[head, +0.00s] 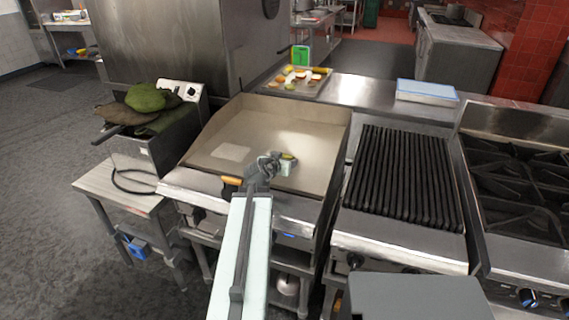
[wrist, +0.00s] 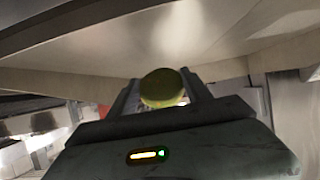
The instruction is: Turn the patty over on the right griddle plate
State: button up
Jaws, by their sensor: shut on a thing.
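My gripper (head: 280,163) is over the front right part of the smooth flat griddle plate (head: 250,125) in the head view. It is shut on a small round olive-yellow thing (head: 288,156). In the wrist view this thing (wrist: 163,88) sits between my two fingers (wrist: 165,92). I cannot tell whether it is the patty. No other patty shows clearly on the plate. An orange handle (head: 232,181) lies at the griddle's front edge, left of my gripper. A pale square patch (head: 232,152) shows on the plate. My wrist hides part of the griddle's front.
A black ribbed grill (head: 405,175) stands right of the griddle, then a burner range (head: 520,185). A tray of food pieces (head: 298,82) and a white-blue box (head: 427,92) are on the back counter. A fryer (head: 160,145) with dark green cloth-like things stands left.

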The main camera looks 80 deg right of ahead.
jog(key=shift+f+b, duration=0.3)
jog(key=shift+f, duration=0.45)
jog(key=shift+r, duration=0.1)
jog(key=o, duration=1.5)
jog(key=shift+s+r, duration=0.1)
